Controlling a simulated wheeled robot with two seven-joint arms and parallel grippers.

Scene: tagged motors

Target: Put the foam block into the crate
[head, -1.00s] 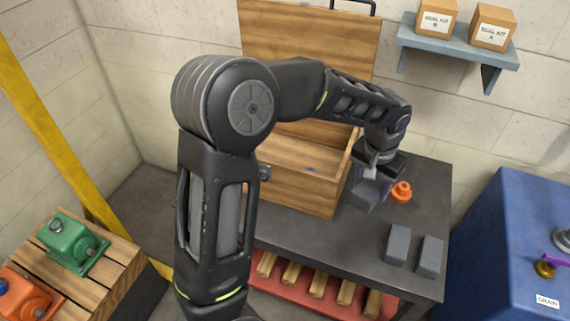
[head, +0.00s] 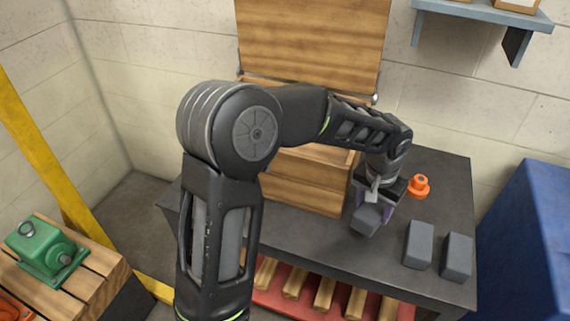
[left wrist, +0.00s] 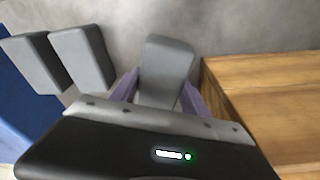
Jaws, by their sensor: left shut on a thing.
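The foam block is a grey block (head: 366,219) at the tip of my left gripper (head: 374,208). The gripper is shut on it, with purple fingers on either side of the block (left wrist: 166,72) in the left wrist view. The block is tilted in the head view; whether it clears the table is hard to tell. The crate is a wooden box (head: 308,188) on the table, left of the gripper, with its lid (head: 310,45) raised at the back. My arm hides part of it. Its wooden side (left wrist: 265,90) shows at right in the left wrist view. My right gripper is not in view.
Two more grey blocks (head: 418,245) (head: 457,257) stand on the dark table (head: 330,248), right of the gripper. An orange part (head: 418,186) sits just behind it. A blue cabinet (head: 530,240) is at right. A green motor (head: 45,250) rests on a slatted wooden stand at left.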

